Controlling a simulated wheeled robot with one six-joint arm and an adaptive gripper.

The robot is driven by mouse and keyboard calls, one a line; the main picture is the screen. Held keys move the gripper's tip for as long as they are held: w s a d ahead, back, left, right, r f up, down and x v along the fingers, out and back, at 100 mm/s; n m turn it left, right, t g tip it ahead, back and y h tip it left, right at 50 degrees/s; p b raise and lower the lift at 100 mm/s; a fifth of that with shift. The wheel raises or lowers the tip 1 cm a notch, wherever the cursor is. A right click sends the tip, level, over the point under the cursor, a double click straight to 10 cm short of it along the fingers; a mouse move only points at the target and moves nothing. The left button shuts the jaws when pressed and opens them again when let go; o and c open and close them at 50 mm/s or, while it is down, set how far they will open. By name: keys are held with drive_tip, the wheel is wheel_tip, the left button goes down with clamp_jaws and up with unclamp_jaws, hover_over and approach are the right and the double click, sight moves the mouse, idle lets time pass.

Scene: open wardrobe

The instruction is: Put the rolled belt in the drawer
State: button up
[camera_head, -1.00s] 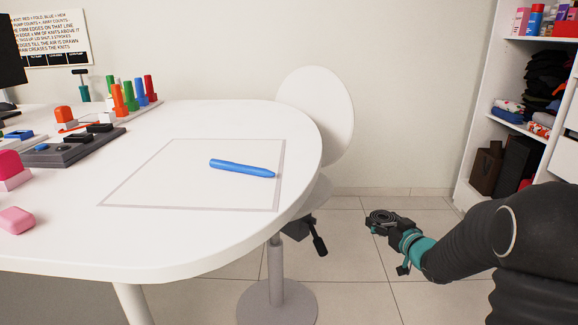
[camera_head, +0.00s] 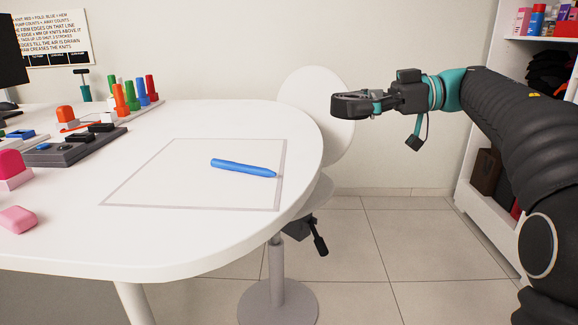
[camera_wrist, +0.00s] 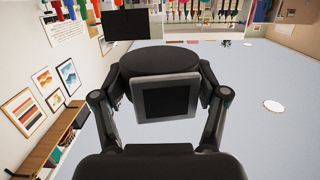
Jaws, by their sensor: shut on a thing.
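The rolled belt (camera_wrist: 160,62) is a dark round coil with a square grey-framed buckle facing the wrist camera. My gripper (camera_wrist: 165,98) is shut on it, one finger on each side. In the head view the belt (camera_head: 349,106) sits at the tip of my gripper (camera_head: 366,103), held level in the air right of the white table, in front of the chair back. The drawer cannot be made out; my arm covers much of the wardrobe's lower part at the right edge.
The white table (camera_head: 165,238) carries a blue marker (camera_head: 243,168) in an outlined area, with blocks and coloured pegs at the left. A white chair (camera_head: 312,90) stands behind it. The open wardrobe (camera_head: 497,70) is at the right. Tiled floor between is clear.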

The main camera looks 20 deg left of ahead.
drive_tip(key=shift+s+d+r, duration=0.1)
drive_tip(key=shift+s+r, duration=0.45)
drive_tip(key=shift+s, duration=0.35)
hover_over(290, 167)
wheel_tip(290, 167, down, 7)
drive_tip(key=shift+r, duration=0.15)
drive_tip(key=shift+f, duration=2)
drive_tip(key=shift+f, duration=0.1)
drive_tip(key=o, duration=1.3)
drive_tip(key=shift+c, duration=0.2)
